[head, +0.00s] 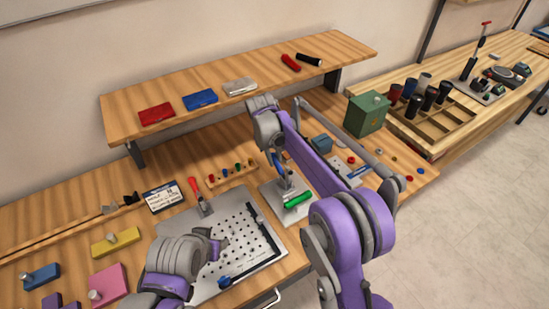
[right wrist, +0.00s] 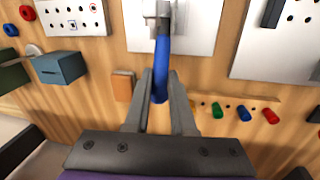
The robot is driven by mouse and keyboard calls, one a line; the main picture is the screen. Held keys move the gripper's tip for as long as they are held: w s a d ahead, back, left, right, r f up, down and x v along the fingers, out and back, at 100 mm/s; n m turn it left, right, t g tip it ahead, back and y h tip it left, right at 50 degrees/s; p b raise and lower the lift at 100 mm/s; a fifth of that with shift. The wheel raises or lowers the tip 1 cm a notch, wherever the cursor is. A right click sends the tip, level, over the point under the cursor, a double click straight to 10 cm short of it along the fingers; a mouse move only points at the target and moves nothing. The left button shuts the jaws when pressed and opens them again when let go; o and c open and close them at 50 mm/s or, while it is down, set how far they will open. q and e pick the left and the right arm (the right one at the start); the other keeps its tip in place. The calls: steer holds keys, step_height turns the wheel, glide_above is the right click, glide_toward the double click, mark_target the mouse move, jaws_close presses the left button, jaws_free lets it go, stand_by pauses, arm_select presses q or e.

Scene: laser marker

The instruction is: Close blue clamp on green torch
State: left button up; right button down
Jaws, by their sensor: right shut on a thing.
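The blue clamp handle (head: 278,163) rises, slightly tilted, from a metal clamp on a light base plate (head: 270,190). The green torch (head: 298,200) lies on that fixture, in front of the clamp. My right gripper (right wrist: 160,86) is shut on the blue handle (right wrist: 161,60), which sits between its fingers in the right wrist view. The torch cannot be made out in the right wrist view. My left gripper (head: 219,243) hangs over the perforated metal plate, away from the clamp; its finger gap is unclear.
The perforated plate (head: 233,231) with a red-handled clamp (head: 197,189) lies left of the fixture. A wooden rack (head: 233,177) with small coloured pegs stands behind it. A green box (head: 366,113) stands to the right. A raised shelf (head: 220,112) runs along the back.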

arm_select(q)
steer(key=shift+s+f, duration=0.1)
steer(key=shift+f, duration=0.05)
arm_select(e)
steer(key=shift+r, duration=0.15)
stand_by(0.4)
steer(key=t+y+b, duration=0.1)
steer(key=s+d+r+t+y, duration=0.1)
steer(key=shift+s+t+b, duration=0.2)
steer(key=shift+t+b, duration=0.15)
steer(key=shift+t, duration=0.05)
arm_select(q)
steer(key=shift+g, duration=0.3)
steer(key=shift+s+f+b, duration=0.25)
steer(key=shift+s+f, duration=0.1)
steer(key=shift+f, duration=0.4)
steer(key=shift+s+f+b, duration=0.2)
steer(key=shift+s+f, duration=0.2)
steer(key=shift+f, duration=0.35)
steer(key=shift+s+f+b, duration=0.25)
steer(key=shift+s+f, duration=0.1)
steer(key=shift+f, duration=0.4)
arm_select(e)
steer(key=shift+s+d+r+m+t+y, duration=0.15)
steer(key=shift+s+d+r+t+y, duration=0.2)
steer(key=shift+t+y, duration=0.3)
steer(key=shift+s+d+r+m+t+y, duration=0.2)
steer(key=shift+s+r+t+y, duration=0.2)
steer(key=shift+t, duration=0.45)
